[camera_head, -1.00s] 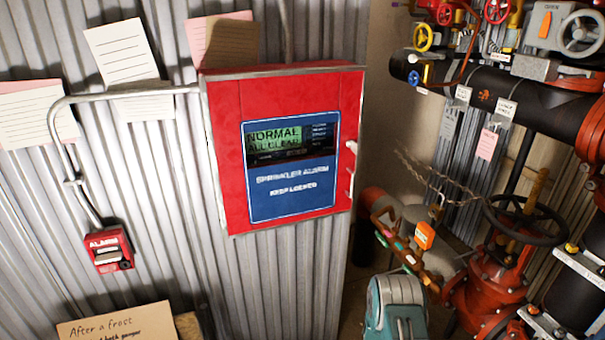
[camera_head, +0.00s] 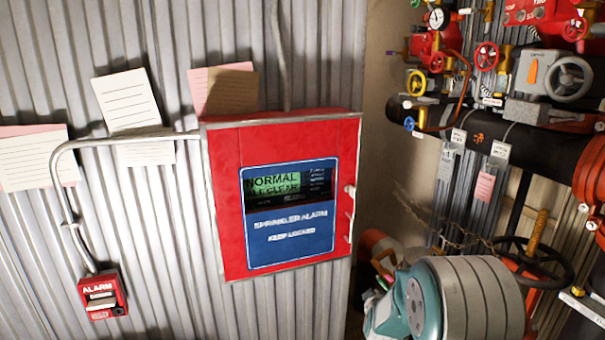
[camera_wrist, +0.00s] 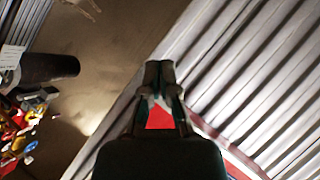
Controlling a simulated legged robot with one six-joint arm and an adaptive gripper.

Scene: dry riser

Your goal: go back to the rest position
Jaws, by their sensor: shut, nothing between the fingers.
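My gripper (camera_wrist: 160,78) shows in the wrist view with its fingertips together and nothing between them. Red surface, which looks like the alarm cabinet, shows through the gap behind the fingertips. In the head view, my teal and grey arm (camera_head: 465,300) is at the lower right, to the right of the red sprinkler alarm cabinet (camera_head: 228,205). The gripper itself is not visible there. The cabinet door looks closed, and its screen reads NORMAL, ALL CLEAR.
A red alarm pull box (camera_head: 102,296) hangs on the corrugated wall (camera_head: 150,240) at the lower left. Paper notes (camera_head: 127,101) are above. At right are a large black pipe (camera_head: 480,130), coloured valve wheels and a dark handwheel (camera_head: 545,265).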

